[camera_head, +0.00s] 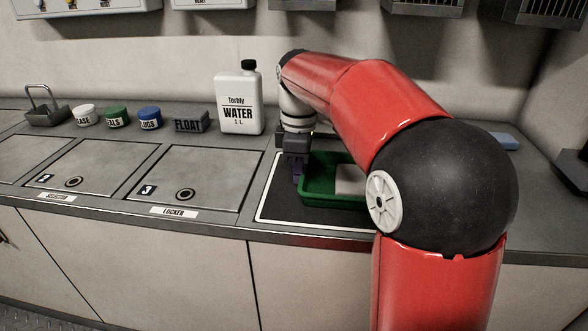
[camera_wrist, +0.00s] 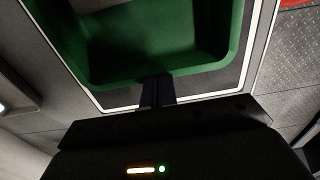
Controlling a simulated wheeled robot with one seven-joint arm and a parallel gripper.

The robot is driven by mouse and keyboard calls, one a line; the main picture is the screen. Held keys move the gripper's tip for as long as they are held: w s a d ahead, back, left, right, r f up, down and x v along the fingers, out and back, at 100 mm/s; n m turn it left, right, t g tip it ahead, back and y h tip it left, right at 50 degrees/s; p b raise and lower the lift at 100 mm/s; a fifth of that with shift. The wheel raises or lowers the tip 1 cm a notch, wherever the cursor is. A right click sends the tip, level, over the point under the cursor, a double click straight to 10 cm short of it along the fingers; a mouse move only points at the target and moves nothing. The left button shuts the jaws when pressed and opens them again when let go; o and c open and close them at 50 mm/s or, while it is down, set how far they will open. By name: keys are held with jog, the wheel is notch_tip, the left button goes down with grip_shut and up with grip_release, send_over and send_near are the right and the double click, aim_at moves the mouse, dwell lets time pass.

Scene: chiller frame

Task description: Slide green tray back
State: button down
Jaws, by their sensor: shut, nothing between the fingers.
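The green tray (camera_head: 318,191) sits on a dark mat with a white outline (camera_head: 262,213) on the counter. My arm hides its right part in the head view. A pale flat thing (camera_head: 349,178) lies in it. My gripper (camera_head: 298,178) points down at the tray's left end, with its fingers shut and empty. In the wrist view the green tray (camera_wrist: 160,72) fills the upper middle, and the fingers of my gripper (camera_wrist: 157,90) are at the outside of its rim. I cannot tell whether they touch it.
A white water jug (camera_head: 239,108) stands behind and left of my gripper. A FLOAT block (camera_head: 189,123), several small jars (camera_head: 149,118) and a wire-handled holder (camera_head: 46,113) line the back. Flat locker lids (camera_head: 193,172) lie left of the mat. A blue block (camera_head: 503,141) is at right.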

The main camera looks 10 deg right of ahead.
jog(key=s+d+p, duration=0.1)
jog(key=s+d, duration=0.1)
jog(key=d, duration=0.6)
jog(key=s+d+p, duration=0.1)
jog(key=s+d, duration=0.2)
jog(key=d, duration=0.4)
jog(key=s+d+p, duration=0.1)
jog(key=s+d, duration=0.1)
jog(key=d, duration=0.6)
jog(key=shift+s+d+p, duration=0.3)
jog(key=shift+d, duration=0.05)
jog(key=a, duration=0.2)
jog(key=w+a+p, duration=0.1)
jog(key=a, duration=0.1)
jog(key=shift+w+r, duration=0.1)
jog(key=shift+w, duration=0.1)
notch_tip(320, 180, up, 10)
jog(key=shift+s+d+f+p, duration=0.1)
jog(key=shift+p, duration=0.45)
jog(key=s+a+f+m+t, duration=0.2)
jog(key=s+a+f+m, duration=0.2)
jog(key=s+a+m, duration=0.3)
jog(key=s+a+f+m+t, duration=0.3)
jog(key=s+a+f+m, duration=0.1)
jog(key=s+a+m, duration=0.3)
jog(key=s+a, duration=0.2)
jog(key=s, duration=0.2)
jog(key=shift+f+t, duration=0.2)
jog(key=shift+t, duration=0.1)
